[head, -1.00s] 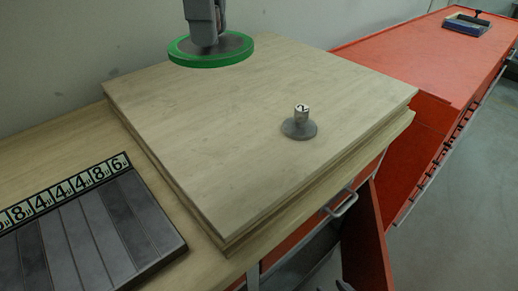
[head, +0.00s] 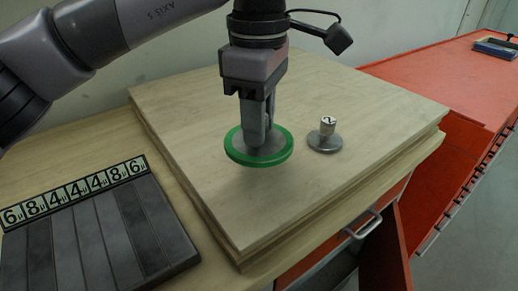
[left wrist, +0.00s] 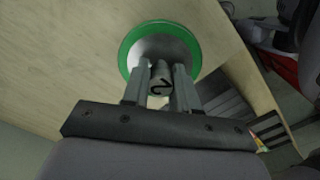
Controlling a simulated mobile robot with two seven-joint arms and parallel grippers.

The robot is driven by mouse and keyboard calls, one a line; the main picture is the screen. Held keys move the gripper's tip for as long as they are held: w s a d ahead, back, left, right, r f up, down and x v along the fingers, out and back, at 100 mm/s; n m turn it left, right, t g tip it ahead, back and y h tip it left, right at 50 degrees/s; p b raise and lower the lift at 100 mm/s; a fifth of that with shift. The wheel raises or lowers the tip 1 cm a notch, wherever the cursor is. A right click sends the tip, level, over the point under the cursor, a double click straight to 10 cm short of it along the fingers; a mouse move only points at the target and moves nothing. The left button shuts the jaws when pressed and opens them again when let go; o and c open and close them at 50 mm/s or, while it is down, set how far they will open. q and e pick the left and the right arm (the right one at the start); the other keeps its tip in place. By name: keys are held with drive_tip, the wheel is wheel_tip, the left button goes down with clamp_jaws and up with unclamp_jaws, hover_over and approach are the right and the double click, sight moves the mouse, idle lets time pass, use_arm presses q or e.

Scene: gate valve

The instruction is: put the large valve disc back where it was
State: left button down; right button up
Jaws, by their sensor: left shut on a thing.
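The large valve disc (head: 236,150) is round and grey with a green rim. My left gripper (head: 257,142) points down and is shut on the disc's central stem. The disc is level, over or on the wooden board; I cannot tell whether it touches. In the left wrist view the disc (left wrist: 127,50) lies beyond the fingers (left wrist: 160,85), and the stem between them carries a dark number 2. A smaller grey disc (head: 325,143) with a numbered stem stands upright on the board, just right of the large disc. My right gripper is not in view.
The thick wooden board (head: 200,110) is mostly clear. A dark slotted rack (head: 90,240) with a numbered strip (head: 75,195) sits at the left front. A red cabinet (head: 440,80) stands at the right, with a blue-grey tray (head: 497,46) at its far end.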

sight(259, 150)
use_arm(q)
drive_tip(key=shift+f, duration=2.4)
drive_tip(key=shift+f, duration=0.15)
drive_tip(key=c, duration=0.9)
unclamp_jaws()
drive_tip(key=shift+o, duration=0.2)
wheel_tip(259, 150, up, 12)
drive_tip(key=shift+r+p, duration=0.1)
drive_tip(key=shift+p, duration=0.2)
